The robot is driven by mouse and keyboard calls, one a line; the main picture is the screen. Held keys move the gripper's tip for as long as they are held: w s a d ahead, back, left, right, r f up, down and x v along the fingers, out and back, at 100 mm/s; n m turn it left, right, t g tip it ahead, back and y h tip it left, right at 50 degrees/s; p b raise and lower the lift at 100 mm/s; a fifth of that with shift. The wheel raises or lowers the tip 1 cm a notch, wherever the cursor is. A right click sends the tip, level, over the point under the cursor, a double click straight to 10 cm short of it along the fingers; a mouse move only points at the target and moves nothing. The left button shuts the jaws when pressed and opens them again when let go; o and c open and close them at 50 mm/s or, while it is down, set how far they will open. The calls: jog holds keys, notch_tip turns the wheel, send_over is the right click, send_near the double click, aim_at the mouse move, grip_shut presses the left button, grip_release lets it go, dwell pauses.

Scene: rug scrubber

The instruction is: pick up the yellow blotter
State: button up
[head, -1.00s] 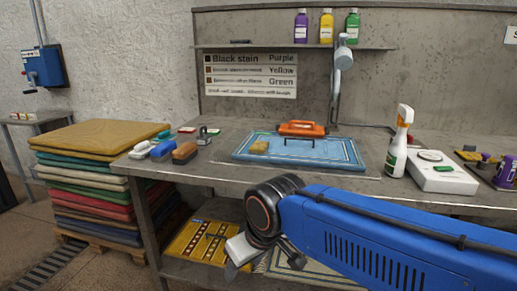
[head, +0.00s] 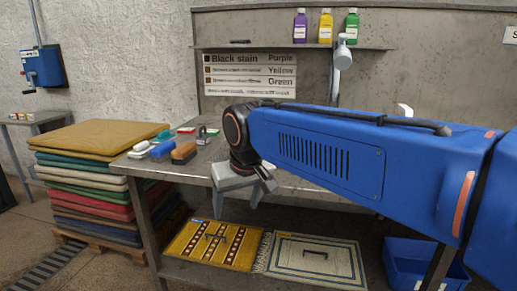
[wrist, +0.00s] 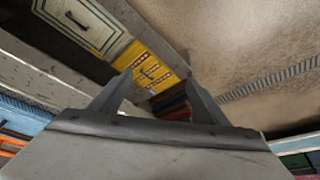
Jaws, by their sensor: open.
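I cannot pick out the yellow blotter with certainty in the current views. A small yellow block, seen earlier on the blue rug on the bench, is now hidden behind my arm in the head view. My gripper (head: 240,206) hangs in front of the bench's front edge, jaws pointing down, open and empty. In the wrist view my gripper (wrist: 158,76) has its two fingers apart with nothing between them. Beyond them lie the lower shelf and the floor.
The workbench (head: 150,172) carries a blue brush (head: 163,150) and a brown brush (head: 184,153) left of my gripper. A yellow rug (head: 190,240) and a cream rug (head: 318,262) lie on the lower shelf. Stacked rugs (head: 95,137) stand at left; a blue bin (head: 410,262) is lower right.

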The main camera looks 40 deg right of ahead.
jog(key=w+d+r+m+g+h, duration=0.25)
jog(key=w+d+r+m, duration=0.55)
jog(key=w+d+r, duration=1.25)
jog(key=shift+t, duration=0.45)
jog(key=x, duration=0.7)
jog(key=s+x, duration=0.1)
jog(key=x, duration=0.3)
jog(key=shift+a+f, duration=0.2)
jog(key=shift+s+x, duration=0.2)
jog(key=shift+x, duration=1.15)
jog(key=shift+s+x, duration=0.2)
jog(key=shift+x, duration=1.2)
jog(key=shift+f, duration=0.15)
jog(key=c, duration=1.1)
